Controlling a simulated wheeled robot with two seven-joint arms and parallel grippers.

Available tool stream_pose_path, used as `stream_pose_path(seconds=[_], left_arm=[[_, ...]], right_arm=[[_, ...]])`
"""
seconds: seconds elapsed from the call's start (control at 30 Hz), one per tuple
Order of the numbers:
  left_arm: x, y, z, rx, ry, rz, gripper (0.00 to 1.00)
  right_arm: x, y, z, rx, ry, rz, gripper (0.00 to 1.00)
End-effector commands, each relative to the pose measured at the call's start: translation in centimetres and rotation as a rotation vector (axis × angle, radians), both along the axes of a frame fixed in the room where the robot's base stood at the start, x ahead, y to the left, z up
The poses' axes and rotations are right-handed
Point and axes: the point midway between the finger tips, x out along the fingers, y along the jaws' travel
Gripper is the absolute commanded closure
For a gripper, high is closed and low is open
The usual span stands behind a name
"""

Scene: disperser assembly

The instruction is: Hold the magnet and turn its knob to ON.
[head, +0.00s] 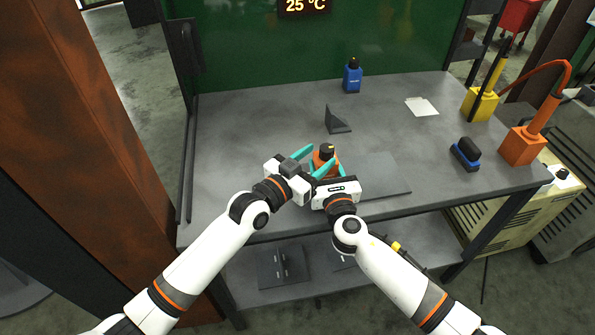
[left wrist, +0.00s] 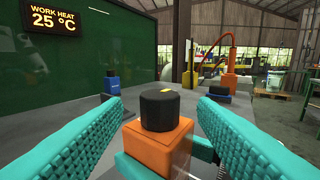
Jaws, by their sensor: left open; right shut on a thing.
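The magnet is an orange block (head: 326,168) with a black round knob (head: 326,150) on top. In the left wrist view the orange body (left wrist: 160,148) stands upright in the middle, and its knob (left wrist: 160,112) carries a small yellow mark on top. My left gripper (head: 312,160) is open, its teal fingers on either side of the knob in the left wrist view (left wrist: 160,106), with gaps visible. My right gripper (head: 328,174) is shut on the magnet's body from the front right. Its fingers partly hide the lower body.
The magnet stands near the front of a grey table (head: 250,120). A flat grey plate (head: 385,178) lies to the right.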

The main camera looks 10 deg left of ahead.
Motion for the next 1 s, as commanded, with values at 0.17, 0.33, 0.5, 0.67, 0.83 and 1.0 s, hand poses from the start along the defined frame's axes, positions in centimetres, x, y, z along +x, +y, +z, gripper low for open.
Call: stream_pose_path(seconds=[0.17, 0.33, 0.5, 0.67, 0.83, 1.0], left_arm=[[-3.2, 2.4, -0.1, 0.003, 0.001, 0.000, 0.47], [-5.3, 3.9, -0.1, 0.002, 0.001, -0.001, 0.47], [-6.1, 4.5, 0.0, 0.001, -0.001, -0.001, 0.47], [-6.2, 4.6, 0.0, 0.001, -0.001, -0.001, 0.47], [-6.2, 4.6, 0.0, 0.000, 0.000, -0.001, 0.47], [-6.2, 4.6, 0.0, 0.000, 0.000, -0.001, 0.47]], right_arm=[[-0.1, 0.1, -0.2, 0.001, 0.004, 0.003, 0.91], [-0.1, 0.1, -0.2, 0.001, 0.004, 0.003, 0.91], [-0.1, 0.1, -0.2, 0.000, 0.004, 0.003, 0.91], [-0.1, 0.1, -0.2, 0.000, 0.004, 0.003, 0.91], [-0.1, 0.1, -0.2, 0.000, 0.004, 0.003, 0.91], [-0.1, 0.1, -0.2, 0.000, 0.003, 0.002, 0.32]])
